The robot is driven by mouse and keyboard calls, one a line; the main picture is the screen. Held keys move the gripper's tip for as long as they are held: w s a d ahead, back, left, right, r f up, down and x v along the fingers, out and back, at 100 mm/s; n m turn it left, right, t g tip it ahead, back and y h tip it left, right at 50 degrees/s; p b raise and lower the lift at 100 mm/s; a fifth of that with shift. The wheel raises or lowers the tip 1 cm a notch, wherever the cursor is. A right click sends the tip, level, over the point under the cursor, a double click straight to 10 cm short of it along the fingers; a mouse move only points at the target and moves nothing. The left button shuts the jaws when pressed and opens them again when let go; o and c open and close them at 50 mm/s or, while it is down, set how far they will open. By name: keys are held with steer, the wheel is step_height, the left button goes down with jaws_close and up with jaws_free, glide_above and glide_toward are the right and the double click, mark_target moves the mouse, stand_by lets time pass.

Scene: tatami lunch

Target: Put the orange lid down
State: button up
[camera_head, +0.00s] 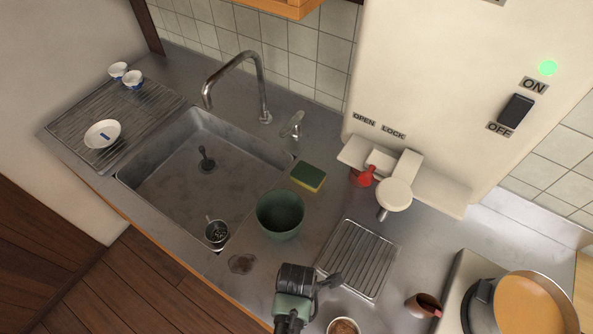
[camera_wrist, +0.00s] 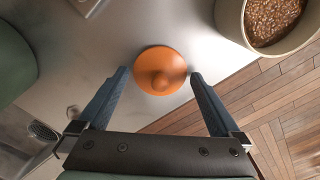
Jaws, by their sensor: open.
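The orange lid (camera_wrist: 161,71) is a round disc with a knob in its middle. In the wrist view it lies on the grey steel counter near the counter's front edge. My gripper (camera_wrist: 159,76) is open above it, with one blue finger on each side and a visible gap between each finger and the lid. In the head view my gripper (camera_head: 322,285) is over the front of the counter, right of the sink, and the lid is hidden there.
A pot of brown food (camera_wrist: 276,20) stands close on the right in the wrist view. A green bowl (camera_head: 280,215), a ribbed drain plate (camera_head: 358,262), a sponge (camera_head: 308,177) and a dark red jug (camera_head: 424,306) are around. The sink (camera_head: 190,160) is to the left.

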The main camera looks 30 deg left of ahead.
step_height(320, 180, up, 12)
stand_by(0.5)
steer(key=shift+r, duration=0.1)
